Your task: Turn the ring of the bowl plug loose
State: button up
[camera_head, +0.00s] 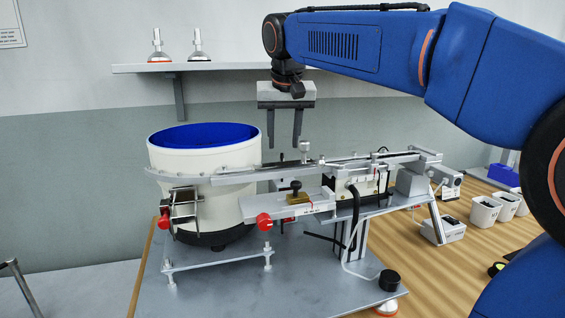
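The bowl feeder (205,178) is a cream drum with a blue inside, on a grey base plate (210,298). No plug ring is clearly recognisable on it. A round black part (389,281), with a pale cable running to it, sits near the plate's right edge; I cannot tell whether it is the bowl plug. My gripper (284,142) points down, its two dark fingers apart with nothing between them. In the picture it hangs right of the bowl, above the feeder track.
A linear track (330,162) runs right from the bowl. Red knobs (264,221) stick out in front. A control box (441,231), white cups (484,211) and a blue bin (503,174) stand on the wooden table at right. A wall shelf (220,67) is behind.

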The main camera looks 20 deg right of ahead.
jog(key=x, duration=0.8)
jog(key=shift+w+f, duration=0.1)
jog(key=shift+f, duration=0.2)
grip_shut()
